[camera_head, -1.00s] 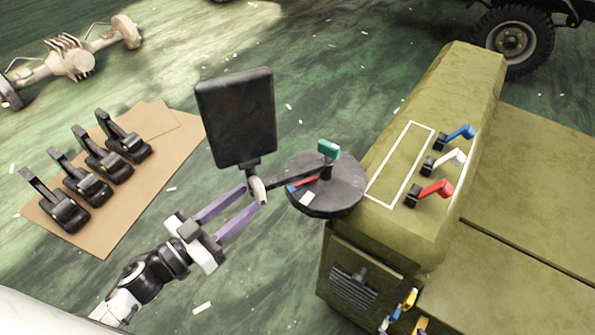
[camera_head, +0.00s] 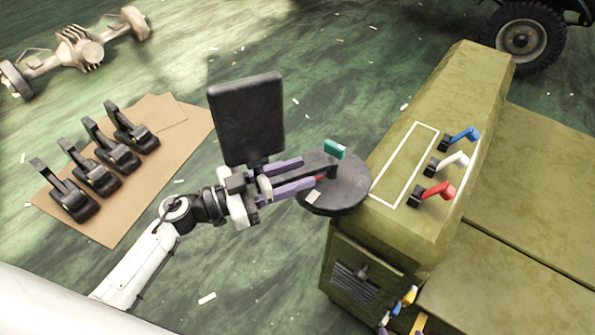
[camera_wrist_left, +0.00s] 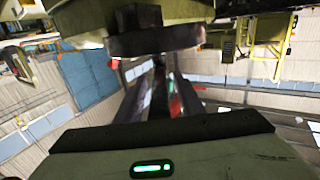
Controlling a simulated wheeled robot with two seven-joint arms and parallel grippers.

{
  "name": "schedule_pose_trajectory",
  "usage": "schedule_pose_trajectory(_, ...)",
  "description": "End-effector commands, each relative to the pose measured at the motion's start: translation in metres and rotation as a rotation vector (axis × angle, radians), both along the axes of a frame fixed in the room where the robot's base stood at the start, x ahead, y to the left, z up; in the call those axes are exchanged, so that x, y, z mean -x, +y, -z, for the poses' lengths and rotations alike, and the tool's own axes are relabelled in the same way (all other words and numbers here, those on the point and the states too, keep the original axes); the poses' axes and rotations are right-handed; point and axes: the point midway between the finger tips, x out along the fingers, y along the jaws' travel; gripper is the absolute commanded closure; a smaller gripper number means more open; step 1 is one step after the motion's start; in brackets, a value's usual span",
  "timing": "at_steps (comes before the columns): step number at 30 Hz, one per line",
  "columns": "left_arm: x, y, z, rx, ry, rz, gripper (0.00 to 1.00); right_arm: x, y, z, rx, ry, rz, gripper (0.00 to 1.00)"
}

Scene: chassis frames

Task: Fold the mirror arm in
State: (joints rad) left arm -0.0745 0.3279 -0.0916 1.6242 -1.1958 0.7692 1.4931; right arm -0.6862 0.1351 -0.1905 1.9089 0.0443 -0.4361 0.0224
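The black rectangular mirror (camera_head: 247,118) stands up in the head view. Its dark mirror arm (camera_head: 300,178) runs right to a round dark disc (camera_head: 347,192) beside the olive vehicle body. The disc carries a teal block (camera_head: 335,149) and red and white marks. My left gripper (camera_head: 307,172) has its purple fingers apart, one on each side of the mirror arm, just below the mirror. I cannot tell if either finger touches the arm. In the left wrist view, a dark bar (camera_wrist_left: 160,95) runs between blurred shapes.
The olive vehicle body (camera_head: 450,110) fills the right, with blue, white and red levers (camera_head: 432,192) on top. Several black pedal-like parts (camera_head: 90,165) lie on brown cardboard (camera_head: 115,225) at left. An axle (camera_head: 80,50) lies behind. Green floor is open below my left arm.

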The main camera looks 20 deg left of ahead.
Motion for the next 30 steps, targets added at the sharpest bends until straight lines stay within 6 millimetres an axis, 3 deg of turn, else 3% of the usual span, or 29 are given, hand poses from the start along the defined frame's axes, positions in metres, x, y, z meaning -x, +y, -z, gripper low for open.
schedule_pose_trajectory(11,-0.0055,-0.0065,0.0003,-0.001,0.001,-0.001,0.66,-0.0005,-0.0001,-0.0006,0.0,-0.001,0.0,0.45)
schedule_pose_trajectory(18,-0.0052,-0.0063,0.0002,0.0,0.0,0.0,1.0,-0.0006,-0.0001,-0.0007,0.0,-0.001,0.0,0.45)
schedule_pose_trajectory(30,-0.0075,-0.0061,0.0013,-0.001,0.0,0.033,1.0,-0.0006,-0.0001,0.0012,0.0,-0.001,0.0,0.45)
